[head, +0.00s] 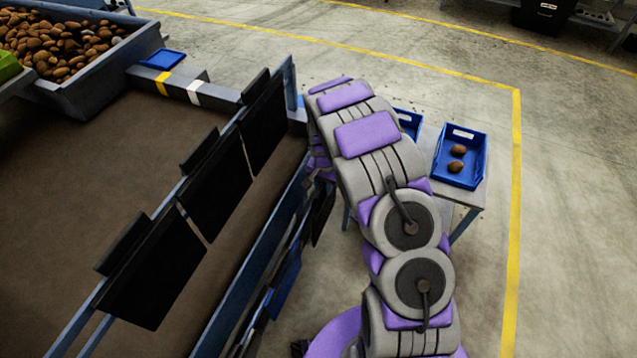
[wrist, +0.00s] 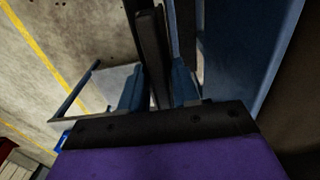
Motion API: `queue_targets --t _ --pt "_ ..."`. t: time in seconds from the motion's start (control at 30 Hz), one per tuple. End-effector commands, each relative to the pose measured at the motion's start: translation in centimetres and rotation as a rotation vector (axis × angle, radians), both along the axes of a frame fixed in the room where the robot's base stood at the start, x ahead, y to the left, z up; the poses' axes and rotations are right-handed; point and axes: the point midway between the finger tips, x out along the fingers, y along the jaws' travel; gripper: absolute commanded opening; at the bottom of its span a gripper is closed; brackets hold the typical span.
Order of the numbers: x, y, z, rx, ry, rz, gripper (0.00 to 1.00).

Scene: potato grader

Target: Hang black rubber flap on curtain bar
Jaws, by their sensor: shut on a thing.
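Black rubber flaps hang in a row on the curtain bar (head: 75,322) in the head view: a near one (head: 152,270), a middle one (head: 217,190) and a far one (head: 267,125). In the wrist view my gripper (wrist: 157,90) has its blue fingers shut on a black rubber flap (wrist: 150,50), seen nearly edge-on. In the head view my arm hides the gripper. A dark panel (head: 322,213) shows just below the arm; I cannot tell whether it is the held flap.
A potato bin (head: 105,73) stands at the upper left, beside the brown belt (head: 70,170). Blue frame rails (head: 250,275) run between the belt and my arm. A grey table with a blue crate (head: 474,178) holding two potatoes stands right.

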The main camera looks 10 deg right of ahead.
Motion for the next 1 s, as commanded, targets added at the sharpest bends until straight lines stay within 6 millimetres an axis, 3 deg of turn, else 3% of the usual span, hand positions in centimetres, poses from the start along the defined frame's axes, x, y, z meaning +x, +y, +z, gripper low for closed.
queue_targets --t 1.0 --pt "-4.3 -5.7 -0.1 0.001 0.005 -0.003 0.0"
